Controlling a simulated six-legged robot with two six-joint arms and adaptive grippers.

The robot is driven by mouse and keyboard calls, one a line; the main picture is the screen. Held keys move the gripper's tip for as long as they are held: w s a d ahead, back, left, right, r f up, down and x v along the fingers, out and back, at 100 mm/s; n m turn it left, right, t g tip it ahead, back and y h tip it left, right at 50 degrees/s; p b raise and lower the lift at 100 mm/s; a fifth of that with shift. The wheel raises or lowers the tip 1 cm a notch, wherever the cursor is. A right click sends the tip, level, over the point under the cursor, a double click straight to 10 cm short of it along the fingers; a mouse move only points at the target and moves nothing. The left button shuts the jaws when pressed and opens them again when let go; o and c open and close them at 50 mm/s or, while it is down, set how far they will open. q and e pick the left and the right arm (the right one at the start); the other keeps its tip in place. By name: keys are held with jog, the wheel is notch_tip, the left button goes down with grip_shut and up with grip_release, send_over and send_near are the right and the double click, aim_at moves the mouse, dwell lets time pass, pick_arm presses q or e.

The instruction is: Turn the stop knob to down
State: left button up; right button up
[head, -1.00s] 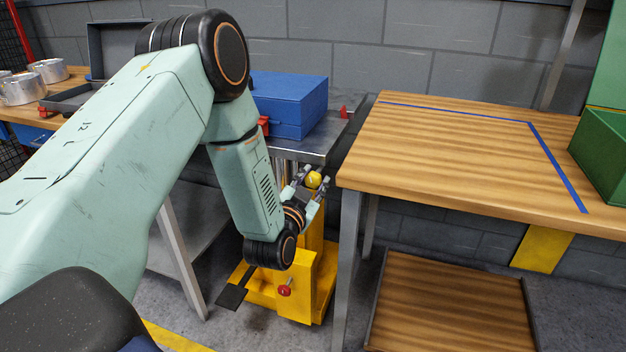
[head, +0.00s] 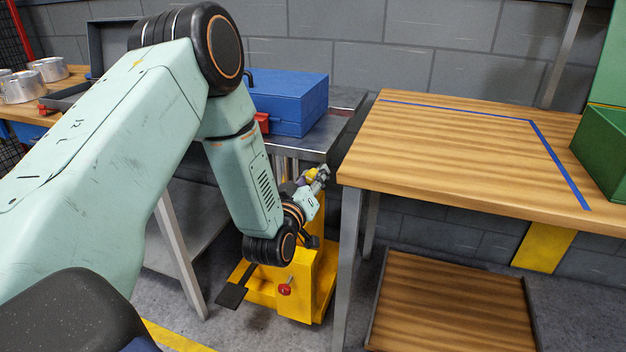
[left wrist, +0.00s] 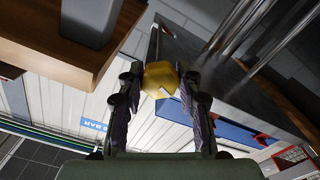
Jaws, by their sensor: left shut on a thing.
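A yellow rounded knob (head: 311,174) with a small pale mark shows in the left wrist view (left wrist: 160,76), between the two fingers. My left gripper (head: 317,178) is shut on this knob, with one finger on each side of it in the left wrist view (left wrist: 158,84). In the head view the fingers partly cover the knob. Under it stands a yellow stand (head: 300,298) with a small red knob (head: 285,290) low on its front. The lettering of the knob is too small to read. My right gripper is not in view.
A wooden table (head: 450,160) with a blue tape line stands close on the right. A metal table (head: 335,130) with a blue box (head: 290,103) is behind the stand. A green bin (head: 600,150) is at the far right.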

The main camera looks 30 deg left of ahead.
pick_arm(q)
jog(key=shift+n+b, duration=0.6)
jog(key=shift+n, duration=1.6)
jog(key=o, duration=1.2)
jog(key=shift+s, duration=0.1)
jog(key=v, duration=1.1)
jog(key=shift+s, duration=0.4)
